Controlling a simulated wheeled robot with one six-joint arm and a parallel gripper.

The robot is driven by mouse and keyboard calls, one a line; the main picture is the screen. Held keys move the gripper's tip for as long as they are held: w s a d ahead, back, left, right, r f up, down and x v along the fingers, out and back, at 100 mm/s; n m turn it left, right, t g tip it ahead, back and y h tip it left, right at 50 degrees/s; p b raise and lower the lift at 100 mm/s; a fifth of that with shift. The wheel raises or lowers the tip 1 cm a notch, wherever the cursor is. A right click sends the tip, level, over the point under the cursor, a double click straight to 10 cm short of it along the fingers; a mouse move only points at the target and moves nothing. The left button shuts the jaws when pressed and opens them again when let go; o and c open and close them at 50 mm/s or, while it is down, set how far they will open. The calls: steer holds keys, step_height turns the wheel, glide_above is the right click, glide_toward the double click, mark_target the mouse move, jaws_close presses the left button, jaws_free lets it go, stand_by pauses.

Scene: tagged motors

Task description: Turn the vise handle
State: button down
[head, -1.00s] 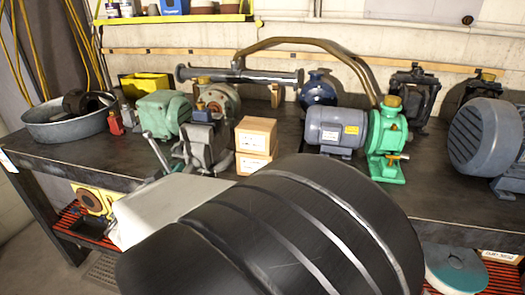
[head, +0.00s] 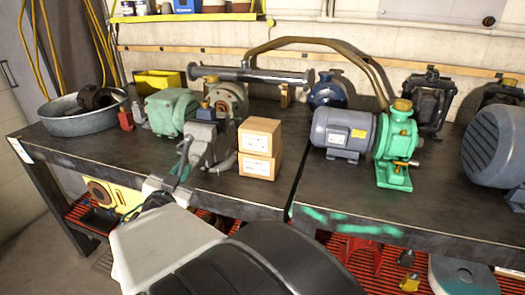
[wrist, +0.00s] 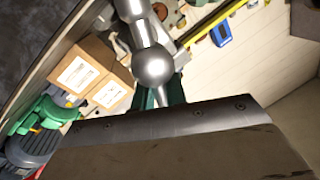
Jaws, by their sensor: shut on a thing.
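The grey vise (head: 211,143) stands at the front edge of the dark workbench (head: 260,201). Its metal handle (head: 183,157) slants down and forward over the edge. My gripper (head: 166,188) is at the handle's lower end, in front of the bench edge. In the wrist view the handle's round ball end (wrist: 153,67) sits large at the centre, above my gripper (wrist: 160,96). The gripper is shut on the handle just below the ball. The fingertips are partly hidden by the ball and by the gripper's body.
Two stacked cardboard boxes (head: 259,147) stand right of the vise. A green motor (head: 171,113) is behind it, and a grey-and-green pump (head: 394,151) stands farther right. A metal basin (head: 83,115) is at the left. Red shelving (head: 349,257) lies under the bench.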

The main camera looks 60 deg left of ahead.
steer(key=shift+s+m, duration=0.3)
steer(key=shift+s, duration=0.05)
